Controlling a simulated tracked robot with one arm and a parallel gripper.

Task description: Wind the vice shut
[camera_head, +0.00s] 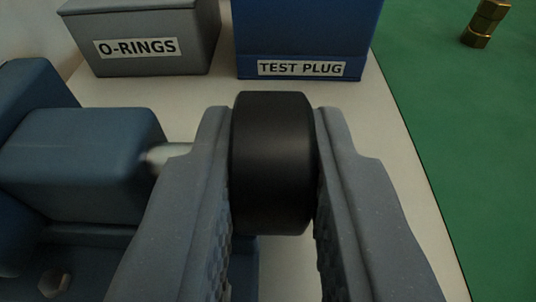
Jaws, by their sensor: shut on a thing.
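The vice (82,165) is a blue block-like body at the left. A short metal shaft (170,155) runs from its right side towards my gripper. A black round knob (272,165) is in the centre of the view, in line with the shaft. My gripper (273,150) is shut on the black knob, one grey finger on each side and touching it. The left finger hides where the shaft meets the knob. The vice jaws' gap cannot be made out.
A grey box labelled O-RINGS (145,40) stands behind at the left. A blue box labelled TEST PLUG (305,40) stands behind the knob. A brass fitting (486,22) stands on a green mat (460,130) at the right. The pale surface between is clear.

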